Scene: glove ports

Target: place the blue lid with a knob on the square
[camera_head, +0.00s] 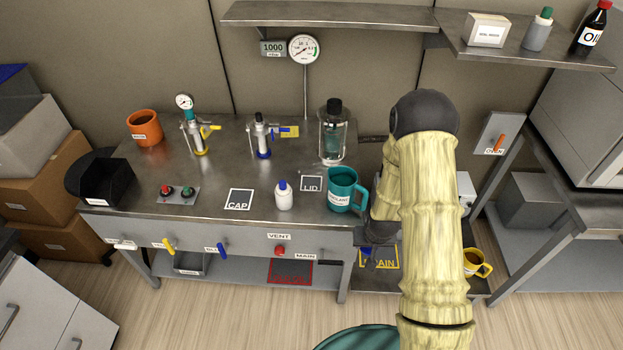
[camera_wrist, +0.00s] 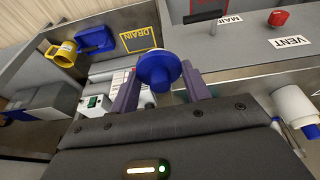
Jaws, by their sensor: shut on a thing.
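The blue lid with a knob (camera_wrist: 158,68) is between the fingers of my gripper (camera_wrist: 160,84) in the wrist view, which is shut on it. The lid's round blue face shows toward the camera. In the camera_head view my sleeved arm hides most of the gripper, low in front of the bench's right end near the DRAIN frame. The square marked LID (camera_head: 311,183) lies flat on the bench, left of the teal mug, with nothing on it. Another square marked CAP (camera_head: 239,199) lies farther left, also bare.
The teal mug (camera_head: 343,190) stands right of the LID square, close to my arm. A white bottle with a blue cap (camera_head: 284,196) stands left of it, and a glass vessel (camera_head: 333,133) behind. A yellow mug (camera_head: 476,263) sits low at right.

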